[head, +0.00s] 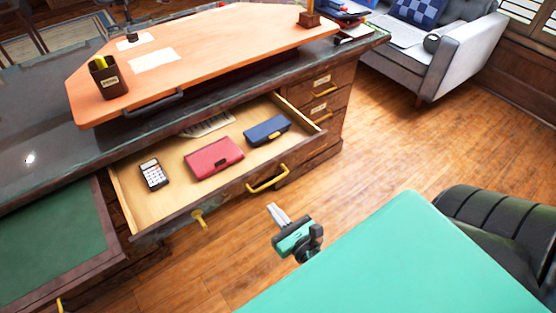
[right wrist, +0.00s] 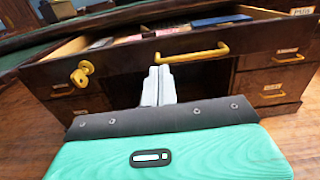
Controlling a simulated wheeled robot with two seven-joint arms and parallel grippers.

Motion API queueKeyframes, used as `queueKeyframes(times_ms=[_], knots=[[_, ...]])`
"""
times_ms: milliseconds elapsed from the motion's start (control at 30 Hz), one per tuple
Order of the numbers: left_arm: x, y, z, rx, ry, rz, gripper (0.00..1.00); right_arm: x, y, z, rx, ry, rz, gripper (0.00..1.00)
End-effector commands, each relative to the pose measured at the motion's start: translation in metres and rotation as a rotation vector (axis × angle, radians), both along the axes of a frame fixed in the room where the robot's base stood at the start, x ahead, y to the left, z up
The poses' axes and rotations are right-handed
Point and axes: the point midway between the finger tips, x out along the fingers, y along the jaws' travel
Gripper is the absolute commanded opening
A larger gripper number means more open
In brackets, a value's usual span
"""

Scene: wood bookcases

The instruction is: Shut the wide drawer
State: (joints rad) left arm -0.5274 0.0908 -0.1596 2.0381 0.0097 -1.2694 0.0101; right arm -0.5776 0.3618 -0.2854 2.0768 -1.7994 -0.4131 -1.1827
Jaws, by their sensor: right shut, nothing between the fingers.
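The wide drawer (head: 168,208) of the dark wood desk is pulled out, with its light wooden inside showing in the head view. Its front (right wrist: 130,82) faces my gripper in the right wrist view. It has a yellow handle (head: 268,180) and a yellow key or lock piece (head: 199,219). Inside lie a calculator (head: 153,174), a red case (head: 214,158), a blue case (head: 267,130) and a paper. My right gripper (head: 273,210) is shut and empty, in front of the drawer and apart from it in the head view. My left gripper is not in view.
An orange board (head: 215,45) with a pen holder (head: 107,78) is on the desktop. Small drawers (head: 322,100) are right of the wide drawer. A green-topped panel (head: 50,235) is at left. A black chair (head: 500,225) is at right. Wood floor lies open between.

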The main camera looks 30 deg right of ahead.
Motion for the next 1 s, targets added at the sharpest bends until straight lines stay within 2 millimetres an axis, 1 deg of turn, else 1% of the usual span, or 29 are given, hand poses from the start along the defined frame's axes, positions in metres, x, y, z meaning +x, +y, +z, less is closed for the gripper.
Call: queueKeyframes(times_ms=[33,300,500,700,1000], knots=[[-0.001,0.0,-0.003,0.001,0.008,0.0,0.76,0.01,0.0,0.004,0.002,-0.003,-0.002,0.0],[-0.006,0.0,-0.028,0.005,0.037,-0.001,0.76,0.057,0.002,0.003,0.003,-0.001,-0.001,0.0],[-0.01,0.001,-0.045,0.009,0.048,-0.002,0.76,0.086,0.003,0.002,0.003,0.0,0.0,0.0],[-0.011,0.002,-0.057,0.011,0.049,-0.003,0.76,0.1,0.004,0.0,0.002,0.001,0.0,0.0],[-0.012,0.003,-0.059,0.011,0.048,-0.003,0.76,0.102,0.004,-0.001,0.003,0.002,0.001,0.0]])
